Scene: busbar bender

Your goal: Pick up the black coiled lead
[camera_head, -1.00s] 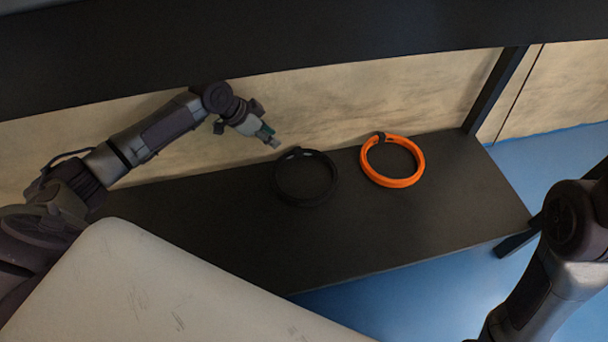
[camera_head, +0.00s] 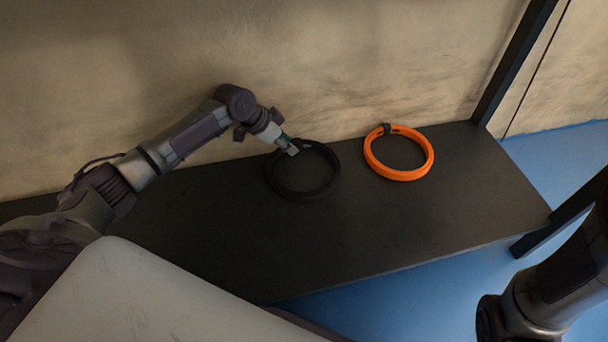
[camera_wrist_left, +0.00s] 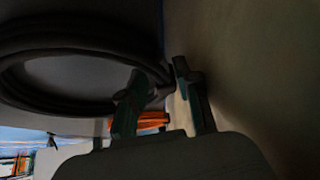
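The black coiled lead (camera_head: 302,194) lies as a ring on the dark shelf, left of the orange coil. In the left wrist view the black coiled lead (camera_wrist_left: 60,100) fills the upper left. My left gripper (camera_head: 291,148) is at the lead's back edge, pointing down at it. In the left wrist view the fingers of my left gripper (camera_wrist_left: 157,92) stand apart, with the edge of the lead near their tips. I cannot tell whether they touch it. My right arm shows at the right edge, but its gripper is out of view.
An orange coil (camera_head: 399,173) lies on the shelf (camera_head: 430,225) to the right of the black one. A wall (camera_head: 370,60) stands close behind the shelf. A dark upright post (camera_head: 510,65) stands at the shelf's back right. The shelf's right front is clear.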

